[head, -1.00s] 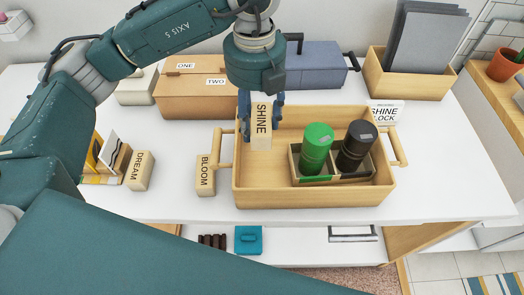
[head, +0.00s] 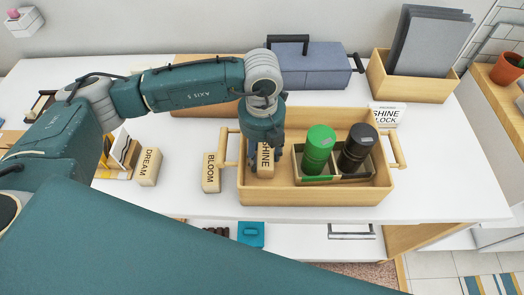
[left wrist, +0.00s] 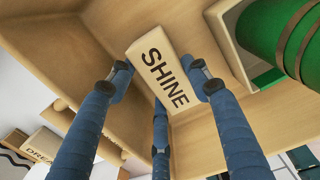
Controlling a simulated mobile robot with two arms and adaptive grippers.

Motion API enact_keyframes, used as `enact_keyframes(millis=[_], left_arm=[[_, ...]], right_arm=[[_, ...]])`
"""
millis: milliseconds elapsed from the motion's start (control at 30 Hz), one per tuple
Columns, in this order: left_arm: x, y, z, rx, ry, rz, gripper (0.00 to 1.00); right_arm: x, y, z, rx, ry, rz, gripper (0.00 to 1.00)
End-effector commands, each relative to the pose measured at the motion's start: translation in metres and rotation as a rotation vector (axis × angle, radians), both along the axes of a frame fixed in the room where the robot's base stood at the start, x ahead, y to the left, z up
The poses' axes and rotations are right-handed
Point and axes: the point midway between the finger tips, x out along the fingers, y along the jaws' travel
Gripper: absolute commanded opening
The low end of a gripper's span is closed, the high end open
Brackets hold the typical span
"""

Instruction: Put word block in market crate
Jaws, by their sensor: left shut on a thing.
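The wooden SHINE block (head: 266,160) is inside the wooden market crate (head: 300,197), in its left part. My left gripper (head: 270,155) reaches down into the crate from above and is shut on the block. The left wrist view shows the SHINE block (left wrist: 163,70) between the blue fingers (left wrist: 160,85), over the crate's floor. The gripper hides part of the block in the head view. I cannot tell whether the block touches the crate floor. My right gripper is not in view.
A divided holder (head: 335,180) with a green canister (head: 319,150) and a dark canister (head: 357,148) fills the crate's right part. The BLOOM block (head: 211,173) and DREAM block (head: 149,167) stand on the white table to the left. A sign (head: 386,115) stands behind the crate.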

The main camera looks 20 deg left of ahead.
Motion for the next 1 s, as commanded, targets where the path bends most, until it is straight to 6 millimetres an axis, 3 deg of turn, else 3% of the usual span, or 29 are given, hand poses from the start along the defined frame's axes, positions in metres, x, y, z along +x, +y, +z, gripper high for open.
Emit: enact_keyframes(millis=[200,233,333,767,1000], left_arm=[[0.0,0.0,-0.004,-0.001,0.0,0.0,0.2],[0.0,0.0,-0.004,0.0,0.0,0.0,0.5],[0.0,0.0,-0.002,0.0,0.0,0.0,0.67],[0.001,-0.001,0.006,-0.002,-0.004,0.0,0.67],[0.002,0.0,0.053,-0.001,-0.008,-0.001,0.67]], right_arm=[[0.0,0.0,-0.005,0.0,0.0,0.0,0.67],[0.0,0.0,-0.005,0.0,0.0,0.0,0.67],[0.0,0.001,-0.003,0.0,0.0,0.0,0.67],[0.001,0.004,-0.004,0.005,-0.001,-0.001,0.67],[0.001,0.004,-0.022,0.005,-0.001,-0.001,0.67]])
